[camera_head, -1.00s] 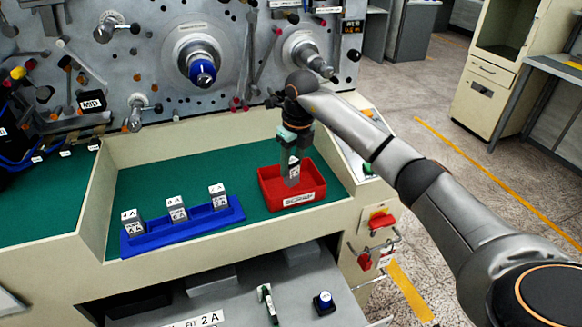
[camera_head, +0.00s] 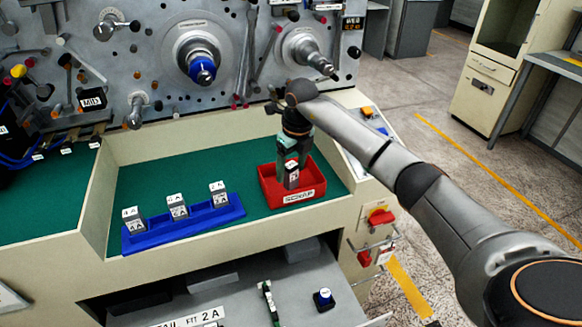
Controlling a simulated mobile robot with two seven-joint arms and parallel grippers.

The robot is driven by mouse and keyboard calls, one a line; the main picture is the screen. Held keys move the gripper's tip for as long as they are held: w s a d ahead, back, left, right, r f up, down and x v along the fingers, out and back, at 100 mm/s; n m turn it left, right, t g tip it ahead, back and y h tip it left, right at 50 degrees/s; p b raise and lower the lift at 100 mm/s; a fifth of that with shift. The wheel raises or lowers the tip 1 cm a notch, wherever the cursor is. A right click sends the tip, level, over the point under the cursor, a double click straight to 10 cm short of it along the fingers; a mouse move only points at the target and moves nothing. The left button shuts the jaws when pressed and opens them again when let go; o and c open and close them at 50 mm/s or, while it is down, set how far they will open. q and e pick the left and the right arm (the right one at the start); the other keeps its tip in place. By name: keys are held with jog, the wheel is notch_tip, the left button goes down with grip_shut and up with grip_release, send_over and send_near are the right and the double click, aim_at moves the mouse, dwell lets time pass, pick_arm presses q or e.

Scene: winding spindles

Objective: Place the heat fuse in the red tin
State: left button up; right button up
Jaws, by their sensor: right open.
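The red tin (camera_head: 268,188), labelled SCRAP at its front, sits on the green mat at the right. A grey block with a white label, which I take as the heat fuse (camera_head: 292,178), stands roughly upright inside the tin. My right gripper (camera_head: 289,164) is open and points down into the tin, right at the top of the block. Its fingers partly hide the block, and the block's lower end is hidden by the tin's front wall. My left gripper is not in view.
A blue rack (camera_head: 185,231) with three similar grey blocks stands to the left on the green mat (camera_head: 150,185). A wall with spindles (camera_head: 202,70) rises behind. Cream edges bound the mat. An open drawer (camera_head: 240,300) lies below, in front.

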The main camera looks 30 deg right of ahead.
notch_tip(320, 180, up, 12)
jog(key=s, duration=0.1)
jog(key=shift+s+d+b, duration=0.15)
jog(key=shift+s+b, duration=0.2)
jog(key=shift+s, duration=0.05)
dwell(5.4)
